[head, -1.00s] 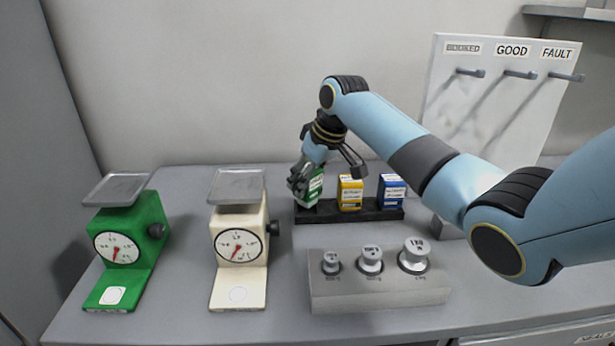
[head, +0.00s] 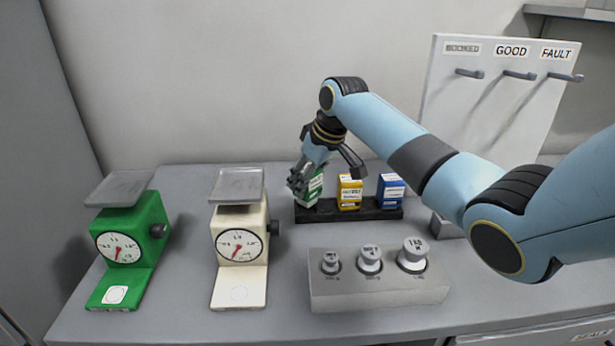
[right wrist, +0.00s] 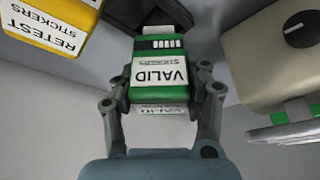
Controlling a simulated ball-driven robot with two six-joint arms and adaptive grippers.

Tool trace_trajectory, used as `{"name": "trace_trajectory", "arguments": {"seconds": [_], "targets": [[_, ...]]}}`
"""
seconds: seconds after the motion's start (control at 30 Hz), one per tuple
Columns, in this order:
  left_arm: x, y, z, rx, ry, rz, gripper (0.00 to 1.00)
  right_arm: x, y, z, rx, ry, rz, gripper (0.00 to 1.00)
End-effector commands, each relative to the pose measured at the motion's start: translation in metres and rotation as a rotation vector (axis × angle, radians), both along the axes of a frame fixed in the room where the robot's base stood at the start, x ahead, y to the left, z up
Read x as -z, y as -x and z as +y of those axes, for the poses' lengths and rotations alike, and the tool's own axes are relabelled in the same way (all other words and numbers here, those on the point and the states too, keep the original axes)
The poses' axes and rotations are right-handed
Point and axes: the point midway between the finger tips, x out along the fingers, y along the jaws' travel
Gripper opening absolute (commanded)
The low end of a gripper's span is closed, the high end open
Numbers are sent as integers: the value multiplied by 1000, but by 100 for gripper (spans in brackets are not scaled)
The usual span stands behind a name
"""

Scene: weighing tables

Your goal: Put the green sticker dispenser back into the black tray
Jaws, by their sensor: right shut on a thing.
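The green sticker dispenser (head: 314,189) stands at the left end of the black tray (head: 369,213) in the head view. Its label reads VALID in the right wrist view (right wrist: 160,72). My right gripper (head: 301,183) is shut on it, with a finger on each side of the dispenser in the right wrist view (right wrist: 163,92). The head view shows it at the tray's left slot; whether its base is fully seated I cannot tell. My left gripper is not in view.
A yellow dispenser (head: 349,192) and a blue dispenser (head: 390,191) stand in the tray to the right. A cream scale (head: 240,255) and a green scale (head: 125,255) stand left. A grey block (head: 380,293) with weights lies in front. A labelled hook board (head: 490,100) stands behind right.

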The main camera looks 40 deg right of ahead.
Motion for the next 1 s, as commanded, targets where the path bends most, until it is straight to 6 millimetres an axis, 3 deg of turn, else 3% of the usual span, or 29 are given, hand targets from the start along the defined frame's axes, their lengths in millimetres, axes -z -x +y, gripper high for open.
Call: {"name": "trace_trajectory", "arguments": {"seconds": [0.87, 0.9, 1.0], "targets": [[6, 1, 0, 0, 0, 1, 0, 13, 0, 0, 0, 0, -1, 21], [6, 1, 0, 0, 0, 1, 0, 14, 0, 0, 0, 0, -1, 48], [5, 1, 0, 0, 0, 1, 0, 13, 0, 0, 0, 0, -1, 61]]}}
